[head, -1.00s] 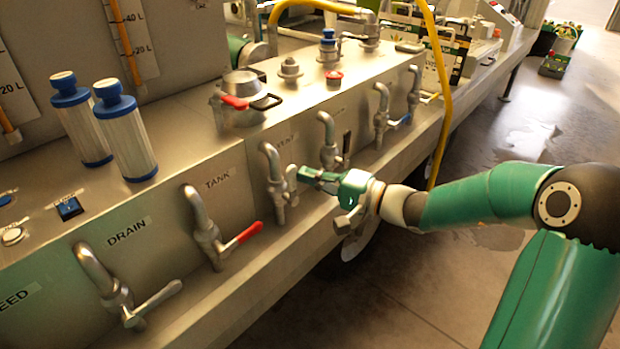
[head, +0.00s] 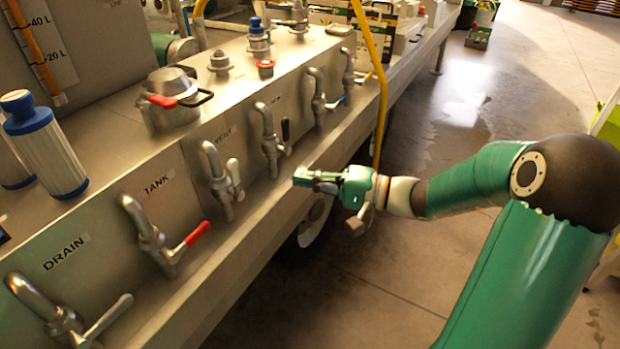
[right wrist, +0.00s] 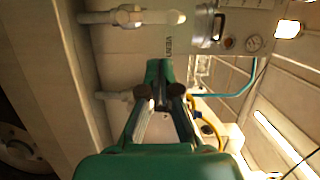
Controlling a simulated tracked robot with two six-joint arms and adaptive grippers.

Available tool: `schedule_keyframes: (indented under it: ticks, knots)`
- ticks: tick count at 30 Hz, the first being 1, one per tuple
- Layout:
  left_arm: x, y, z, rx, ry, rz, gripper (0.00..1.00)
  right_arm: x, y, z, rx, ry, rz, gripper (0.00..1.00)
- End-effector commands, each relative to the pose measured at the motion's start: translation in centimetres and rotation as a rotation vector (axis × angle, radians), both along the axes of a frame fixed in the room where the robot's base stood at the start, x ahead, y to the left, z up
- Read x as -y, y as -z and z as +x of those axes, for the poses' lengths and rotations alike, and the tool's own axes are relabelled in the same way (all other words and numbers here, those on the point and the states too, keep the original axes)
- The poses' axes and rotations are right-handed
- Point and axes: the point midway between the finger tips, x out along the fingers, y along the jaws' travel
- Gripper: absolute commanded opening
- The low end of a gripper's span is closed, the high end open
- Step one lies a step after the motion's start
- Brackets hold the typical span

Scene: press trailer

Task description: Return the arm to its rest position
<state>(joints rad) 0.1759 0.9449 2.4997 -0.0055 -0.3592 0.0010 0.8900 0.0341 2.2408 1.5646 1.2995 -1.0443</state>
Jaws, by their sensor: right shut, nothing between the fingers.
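My right arm (head: 480,180) reaches in from the right in the head view. Its gripper (head: 300,178) is shut and empty, in front of the trailer's valve panel and apart from it. In the right wrist view the two fingers of the gripper (right wrist: 160,98) meet, with nothing between them. The valve near the VENT label (head: 222,180) stands to the left of the gripper, with a gap between. A valve with a black handle (head: 270,145) is just behind and left of the fingertips. My left gripper is not in view.
The TANK valve with a red handle (head: 165,240) and the DRAIN valve (head: 65,320) stick out from the panel at left. A yellow hose (head: 381,90) hangs down behind my right gripper.

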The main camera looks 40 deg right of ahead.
Motion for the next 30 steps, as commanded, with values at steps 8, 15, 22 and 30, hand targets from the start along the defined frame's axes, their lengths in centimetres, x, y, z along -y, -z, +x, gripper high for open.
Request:
schedule_keyframes:
  ticks: [8,15,22,30]
  knots:
    - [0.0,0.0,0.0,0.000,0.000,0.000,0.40,0.4,0.0,-0.8,0.000,0.000,0.001,0.00]
    - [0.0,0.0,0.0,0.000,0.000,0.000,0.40,0.4,0.0,-0.7,0.000,0.000,0.001,0.00]
    - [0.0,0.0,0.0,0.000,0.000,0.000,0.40,0.0,0.6,-0.6,-0.021,-0.010,0.004,0.00]
    - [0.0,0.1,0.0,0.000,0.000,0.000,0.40,-4.5,8.6,-0.6,-0.298,-0.151,0.022,0.00]
